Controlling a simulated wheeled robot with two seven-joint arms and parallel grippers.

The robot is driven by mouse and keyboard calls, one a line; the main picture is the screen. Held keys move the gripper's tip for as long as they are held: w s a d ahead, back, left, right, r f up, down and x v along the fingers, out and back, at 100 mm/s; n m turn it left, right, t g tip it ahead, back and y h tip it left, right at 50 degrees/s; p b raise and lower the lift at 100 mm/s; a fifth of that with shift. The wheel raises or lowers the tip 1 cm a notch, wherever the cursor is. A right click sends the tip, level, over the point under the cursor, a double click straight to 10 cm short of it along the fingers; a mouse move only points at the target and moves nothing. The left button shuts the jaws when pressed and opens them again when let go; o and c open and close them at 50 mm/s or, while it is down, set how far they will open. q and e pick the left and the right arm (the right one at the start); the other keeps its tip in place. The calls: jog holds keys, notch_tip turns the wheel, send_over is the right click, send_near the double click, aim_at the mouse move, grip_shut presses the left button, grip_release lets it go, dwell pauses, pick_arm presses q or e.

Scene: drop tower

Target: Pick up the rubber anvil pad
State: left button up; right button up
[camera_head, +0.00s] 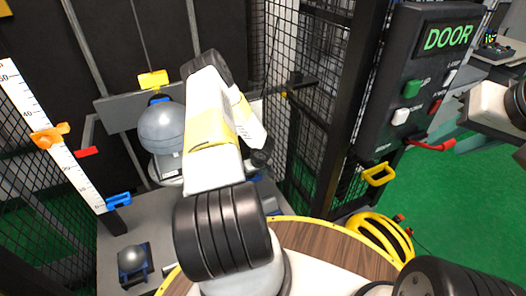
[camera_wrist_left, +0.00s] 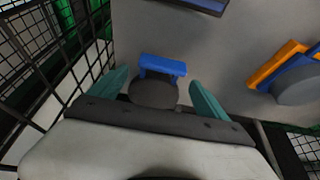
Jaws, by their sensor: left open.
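In the left wrist view, a dark round pad (camera_wrist_left: 153,93) with a blue tab (camera_wrist_left: 162,66) lies on the grey surface; it looks like the rubber anvil pad. My left gripper (camera_wrist_left: 156,83) is open, with one teal finger on each side of the pad. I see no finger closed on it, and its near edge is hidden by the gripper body. In the head view, my left arm covers most of this spot, and the left gripper's fingers cannot be made out.
A grey disc (camera_wrist_left: 298,86) with orange and blue parts lies right of the pad. Black wire mesh (camera_wrist_left: 40,75) stands close on the left. In the head view, a grey ball on a blue holder (camera_head: 133,260) sits on the grey base, and a DOOR panel (camera_head: 425,75) stands right.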

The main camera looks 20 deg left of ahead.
aim_at(253, 175)
pick_arm(q)
jog(key=shift+x, duration=1.5)
jog(key=shift+r, duration=0.1)
jog(key=c, duration=1.8)
